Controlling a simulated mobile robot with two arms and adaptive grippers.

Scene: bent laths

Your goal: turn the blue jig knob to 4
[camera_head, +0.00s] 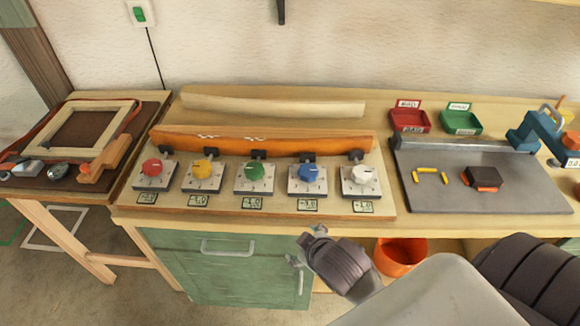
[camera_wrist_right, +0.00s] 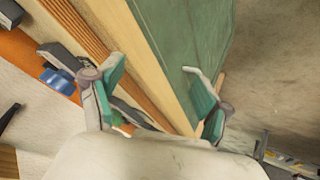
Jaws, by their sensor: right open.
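The blue jig knob (camera_head: 310,172) sits on a pale dial plate (camera_head: 307,189) in the row of knobs along the front of the jig, second from the right. Its pointer direction is too small to read surely. A small green display (camera_head: 307,205) below it seems to read -1.0. My right gripper (camera_head: 304,246) is open and empty, in front of and below the bench edge, apart from the knob. In the right wrist view its two fingers (camera_wrist_right: 155,88) are spread, and a blue cylinder (camera_wrist_right: 57,82), apparently the knob, shows at the left. My left gripper is out of view.
Red (camera_head: 152,167), yellow (camera_head: 202,169), green (camera_head: 251,172) and white (camera_head: 361,174) knobs share the row. An orange bent lath (camera_head: 260,143) lies behind them. A grey mat (camera_head: 480,196) is at right. An orange bucket (camera_head: 402,256) stands below the bench, beside my right arm.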

